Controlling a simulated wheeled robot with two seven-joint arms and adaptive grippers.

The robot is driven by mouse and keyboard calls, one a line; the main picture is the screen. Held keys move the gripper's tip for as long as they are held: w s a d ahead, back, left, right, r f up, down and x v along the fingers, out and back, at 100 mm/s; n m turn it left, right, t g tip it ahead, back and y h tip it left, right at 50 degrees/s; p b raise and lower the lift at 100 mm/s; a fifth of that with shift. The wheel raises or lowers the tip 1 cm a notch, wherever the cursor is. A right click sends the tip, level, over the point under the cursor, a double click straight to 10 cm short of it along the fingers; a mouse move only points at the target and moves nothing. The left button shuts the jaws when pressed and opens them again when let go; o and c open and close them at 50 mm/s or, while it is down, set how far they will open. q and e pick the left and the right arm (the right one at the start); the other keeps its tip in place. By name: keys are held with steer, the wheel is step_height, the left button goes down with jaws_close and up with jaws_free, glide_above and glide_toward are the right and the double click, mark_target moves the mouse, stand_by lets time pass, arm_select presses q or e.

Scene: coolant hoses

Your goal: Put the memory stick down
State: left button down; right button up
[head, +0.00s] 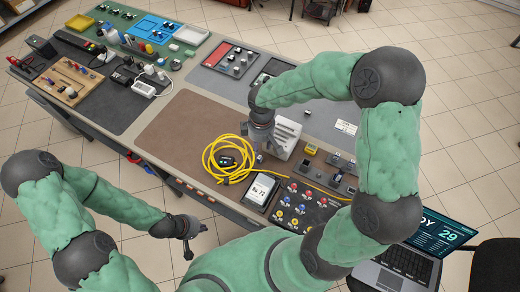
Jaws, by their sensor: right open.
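I cannot make out the memory stick for certain; it is too small or hidden. My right gripper (264,148) is open and points down over the table beside a white slotted block (284,139). The gripper partly covers what lies right below it. A coil of yellow cable (211,155) lies just left of the gripper, with a small dark item (228,161) inside its loop. My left gripper (198,241) hangs in front of the table's near edge, away from the things on it. Its fingers look spread, with nothing seen between them.
A labelled box (261,190) and a dark panel of coloured knobs (302,205) stand near the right gripper. A laptop (405,262) is at the lower right. The brown mat (180,125) has free room. Trays and tools fill the far left.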

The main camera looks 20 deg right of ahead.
arm_select(q)
steer(key=shift+r, duration=0.3)
arm_select(e)
steer(key=shift+r, duration=1.2)
